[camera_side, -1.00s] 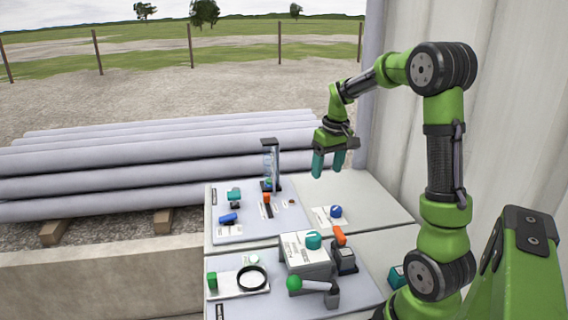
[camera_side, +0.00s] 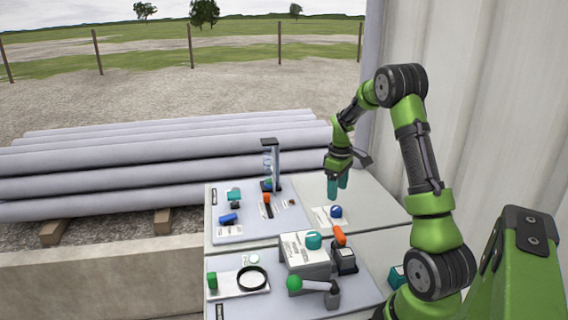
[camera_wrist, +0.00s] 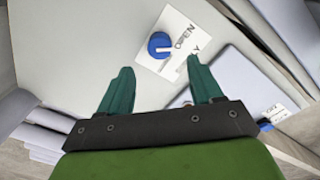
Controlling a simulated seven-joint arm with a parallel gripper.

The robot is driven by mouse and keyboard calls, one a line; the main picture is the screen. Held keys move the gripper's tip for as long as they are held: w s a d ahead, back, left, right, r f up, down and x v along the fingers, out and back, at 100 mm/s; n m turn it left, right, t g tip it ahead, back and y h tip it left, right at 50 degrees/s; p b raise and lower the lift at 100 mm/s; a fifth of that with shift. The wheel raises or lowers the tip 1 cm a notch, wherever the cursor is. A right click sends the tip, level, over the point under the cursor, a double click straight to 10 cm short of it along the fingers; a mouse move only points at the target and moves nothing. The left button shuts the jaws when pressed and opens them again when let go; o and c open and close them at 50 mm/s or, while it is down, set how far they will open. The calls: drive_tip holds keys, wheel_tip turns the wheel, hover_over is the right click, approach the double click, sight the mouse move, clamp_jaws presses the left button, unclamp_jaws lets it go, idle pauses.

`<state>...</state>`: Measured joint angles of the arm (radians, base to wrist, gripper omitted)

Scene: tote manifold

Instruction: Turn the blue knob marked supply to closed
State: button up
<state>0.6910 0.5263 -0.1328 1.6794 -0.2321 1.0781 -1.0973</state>
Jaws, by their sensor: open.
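A teal knob (camera_side: 313,240) on a grey box, an orange-handled switch (camera_side: 340,236) and a green-ball lever (camera_side: 294,283) stand nearer. A wall rises at the right.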

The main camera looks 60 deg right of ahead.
sight(336, 207)
wheel_tip(336, 207, down, 7)
drive_tip(key=shift+f, duration=0.1)
idle(0.3)
drive_tip(key=c, duration=1.1)
drive_tip(key=shift+o, duration=0.2)
drive_tip(key=shift+m, duration=0.3)
drive_tip(key=m, duration=0.6)
drive_tip(key=shift+d, duration=0.15)
drive_tip(key=m, duration=0.4)
drive_tip(key=shift+m, duration=1.6)
